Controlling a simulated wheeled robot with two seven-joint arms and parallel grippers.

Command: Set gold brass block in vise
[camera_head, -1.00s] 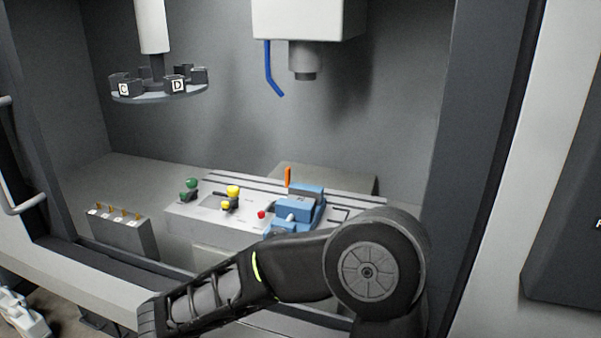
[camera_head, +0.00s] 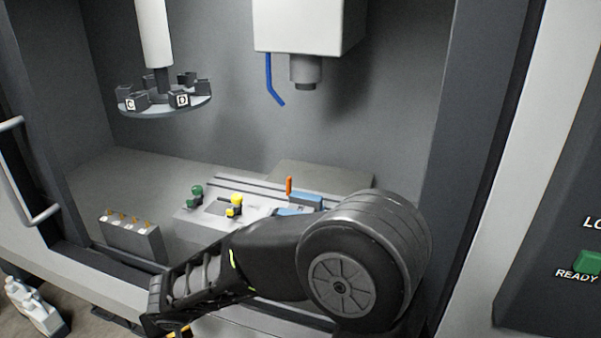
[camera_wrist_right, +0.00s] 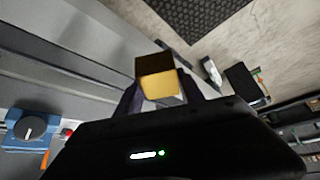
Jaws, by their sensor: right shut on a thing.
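The gold brass block (camera_wrist_right: 160,86) is held between the fingers of my right gripper (camera_wrist_right: 162,96) in the right wrist view. In the head view only a small yellow bit of it (camera_head: 182,331) shows at the bottom edge, below my right wrist. The blue vise (camera_head: 306,199) sits on the machine table, mostly hidden behind my right arm. It also shows in the right wrist view (camera_wrist_right: 30,128) at the lower left, well apart from the block. Whether its jaws are open cannot be seen. My left gripper is not in view.
The machine table (camera_head: 262,187) carries green and yellow knobs and an orange handle (camera_head: 289,186). A spindle (camera_head: 305,72) and a tool carousel (camera_head: 165,105) hang above. A grey rack (camera_head: 130,240) stands left, behind the booth's front sill (camera_head: 85,277).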

